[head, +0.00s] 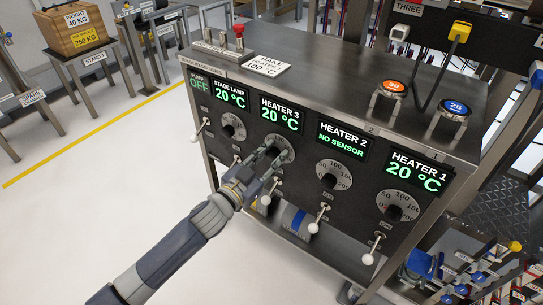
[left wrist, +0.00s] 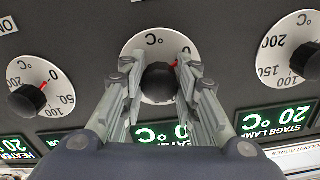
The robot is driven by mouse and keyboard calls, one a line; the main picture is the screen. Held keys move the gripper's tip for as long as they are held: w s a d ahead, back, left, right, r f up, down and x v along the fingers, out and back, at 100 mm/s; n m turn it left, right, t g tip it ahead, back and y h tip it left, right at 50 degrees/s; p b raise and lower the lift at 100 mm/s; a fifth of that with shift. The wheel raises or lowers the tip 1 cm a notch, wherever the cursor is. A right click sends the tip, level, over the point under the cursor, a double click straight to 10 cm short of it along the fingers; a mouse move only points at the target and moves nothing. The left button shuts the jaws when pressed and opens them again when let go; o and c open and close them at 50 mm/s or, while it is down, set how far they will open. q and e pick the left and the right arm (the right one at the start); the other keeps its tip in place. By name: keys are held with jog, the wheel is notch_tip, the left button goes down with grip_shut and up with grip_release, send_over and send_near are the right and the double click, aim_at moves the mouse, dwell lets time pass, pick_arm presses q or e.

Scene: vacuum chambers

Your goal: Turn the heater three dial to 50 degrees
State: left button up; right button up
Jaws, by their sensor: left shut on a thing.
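The heater three dial has a white scale plate (left wrist: 160,42) and a black knob (left wrist: 160,84), centred in the left wrist view, which is turned upside down. A red mark shows by the knob, close to the right finger. My left gripper (head: 268,157) is shut on the knob, one finger on each side, and covers most of the dial in the head view. The heater three display (head: 282,114) reads 20 °C. The fingers hide much of the scale's numbers. My right gripper is in neither view.
The stage lamp dial (head: 233,126) is left of heater three and the heater 2 dial (head: 333,175) is right of it. White-tipped levers, such as one below heater three (head: 266,200), stick out near my gripper.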

pick_arm(q)
jog(key=m+p, duration=0.3)
jog(key=m, duration=0.3)
jog(key=shift+m, duration=1.5)
jog(key=shift+m+p, duration=0.35)
jog(key=shift+m, duration=0.95)
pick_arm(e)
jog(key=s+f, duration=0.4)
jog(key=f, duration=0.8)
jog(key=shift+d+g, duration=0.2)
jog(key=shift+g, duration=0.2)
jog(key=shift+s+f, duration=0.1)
pick_arm(q)
jog(key=o, duration=1.1)
jog(key=shift+c, duration=0.2)
jog(key=shift+a, duration=0.15)
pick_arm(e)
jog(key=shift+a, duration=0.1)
pick_arm(q)
jog(key=v, duration=1.2)
